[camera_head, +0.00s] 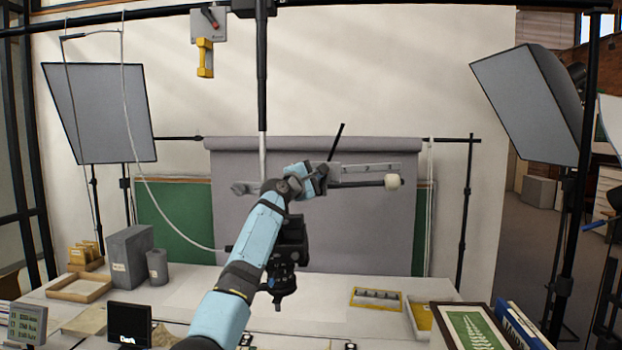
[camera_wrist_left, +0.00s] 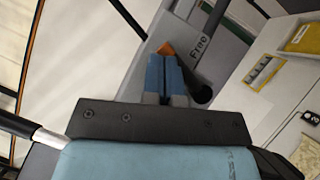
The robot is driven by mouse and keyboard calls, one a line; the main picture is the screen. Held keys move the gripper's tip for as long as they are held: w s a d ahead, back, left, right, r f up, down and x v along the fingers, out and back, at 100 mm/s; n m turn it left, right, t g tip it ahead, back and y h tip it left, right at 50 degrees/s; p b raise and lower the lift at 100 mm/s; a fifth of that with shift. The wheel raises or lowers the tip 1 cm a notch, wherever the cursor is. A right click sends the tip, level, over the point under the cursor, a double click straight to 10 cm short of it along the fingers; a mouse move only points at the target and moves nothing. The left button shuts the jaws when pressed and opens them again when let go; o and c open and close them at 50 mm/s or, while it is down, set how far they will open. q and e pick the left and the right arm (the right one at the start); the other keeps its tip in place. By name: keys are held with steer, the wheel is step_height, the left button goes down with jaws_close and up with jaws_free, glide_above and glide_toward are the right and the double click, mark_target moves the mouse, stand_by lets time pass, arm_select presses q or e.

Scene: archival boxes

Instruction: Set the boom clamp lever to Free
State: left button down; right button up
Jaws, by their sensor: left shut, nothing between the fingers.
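The boom clamp lever (camera_head: 337,142) is a thin black bar. In the head view it rises, tilted right, from behind my left gripper (camera_head: 319,176) at the grey boom plate (camera_head: 372,168). In the left wrist view the dark lever (camera_wrist_left: 196,75) lies just right of my left gripper (camera_wrist_left: 165,58), its thick round end close to the fingers. The word Free (camera_wrist_left: 199,47) is printed on the grey plate beside the lever. My left fingers are together and empty; an orange mark (camera_wrist_left: 165,47) shows at their tips. I cannot tell whether they touch the lever. My right gripper is out of view.
A white roller (camera_head: 392,182) ends the boom on the right. A black camera head (camera_head: 291,240) hangs behind my arm. The table below holds a grey box (camera_head: 126,256), a yellow-edged tray (camera_head: 376,299) and a framed green picture (camera_head: 470,328). Softboxes (camera_head: 100,112) stand at both sides.

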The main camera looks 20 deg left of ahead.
arm_select(q)
steer(key=shift+w+d+f, duration=0.1)
steer(key=shift+w+d, duration=0.3)
stand_by(0.3)
steer(key=shift+s, duration=0.1)
